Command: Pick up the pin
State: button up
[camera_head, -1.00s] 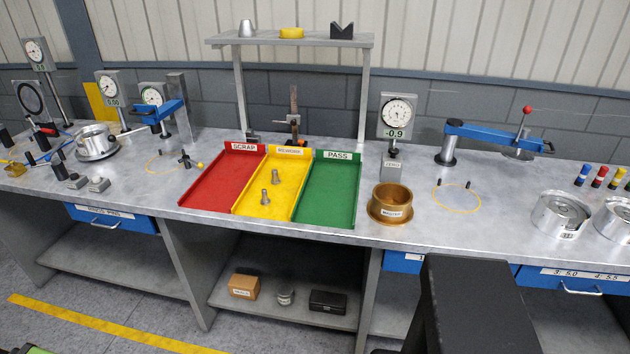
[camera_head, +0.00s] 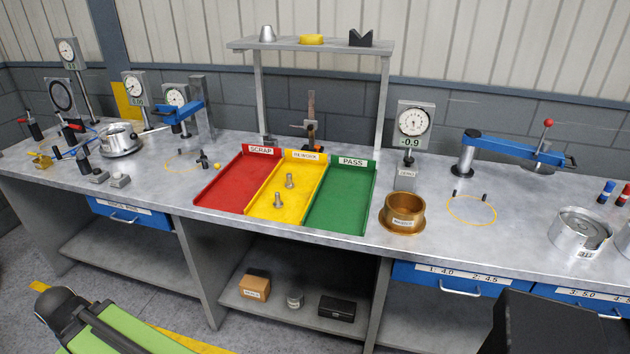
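Two short dark pegs, a left peg (camera_head: 456,195) and a right peg (camera_head: 484,197), stand at a thin yellow ring on the bench at right. I cannot tell which of these the task calls the pin. My gripper is not in view, so nothing shows of its hold.
A red SCRAP tray (camera_head: 229,183) and a green PASS tray (camera_head: 340,200) flank the yellow one. A brass MASTER ring (camera_head: 403,214) and a dial gauge (camera_head: 414,122) stand to the right. A dark block (camera_head: 550,325) and a green-and-black object (camera_head: 100,325) fill the near corners.

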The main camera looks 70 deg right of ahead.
aim_at(289, 184)
jog(key=z, duration=0.9)
jog(key=i, duration=1)
jog(key=u, duration=0.05)
